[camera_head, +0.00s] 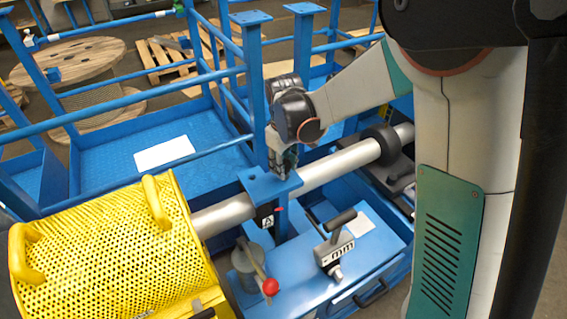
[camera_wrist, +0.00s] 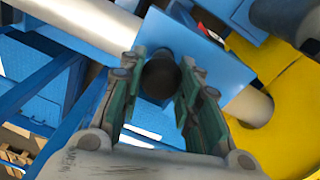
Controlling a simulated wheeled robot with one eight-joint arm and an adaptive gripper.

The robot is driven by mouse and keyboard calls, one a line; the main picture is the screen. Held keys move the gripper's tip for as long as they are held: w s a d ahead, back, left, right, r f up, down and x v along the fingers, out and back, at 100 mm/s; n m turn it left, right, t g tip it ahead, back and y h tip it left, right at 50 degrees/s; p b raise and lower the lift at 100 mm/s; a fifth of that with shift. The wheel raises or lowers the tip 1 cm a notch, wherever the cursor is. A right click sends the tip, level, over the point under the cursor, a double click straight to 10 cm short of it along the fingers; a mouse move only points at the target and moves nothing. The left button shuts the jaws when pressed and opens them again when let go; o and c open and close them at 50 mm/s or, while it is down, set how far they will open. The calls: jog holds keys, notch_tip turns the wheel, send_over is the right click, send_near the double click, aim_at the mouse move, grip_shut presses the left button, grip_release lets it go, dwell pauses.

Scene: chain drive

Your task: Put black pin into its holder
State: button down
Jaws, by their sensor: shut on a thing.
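My gripper (camera_head: 284,160) is low over a blue bracket plate (camera_head: 258,186) beside the grey shaft. In the wrist view its two green-padded fingers (camera_wrist: 162,68) are closed around the round dark end of the black pin (camera_wrist: 160,78). The pin is seen end-on there, with the blue plate (camera_wrist: 205,52) behind it. In the head view the pin is hidden by my gripper. I cannot tell whether the pin is inside a hole or above the plate. The pin's holder cannot be made out for certain.
The grey shaft (camera_head: 335,168) runs diagonally past the plate. A yellow perforated guard (camera_head: 110,245) stands at left. A red-knobbed lever (camera_head: 270,286) and a black-handled crank (camera_head: 335,250) stand on the blue cabinet below. Blue rails and posts (camera_head: 305,50) rise close behind my gripper.

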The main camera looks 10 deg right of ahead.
jog(key=shift+f, duration=0.35)
jog(key=c, duration=1.1)
grip_release()
jog(key=r, duration=1.2)
jog(key=shift+s, duration=0.4)
jog(key=shift+r, duration=0.1)
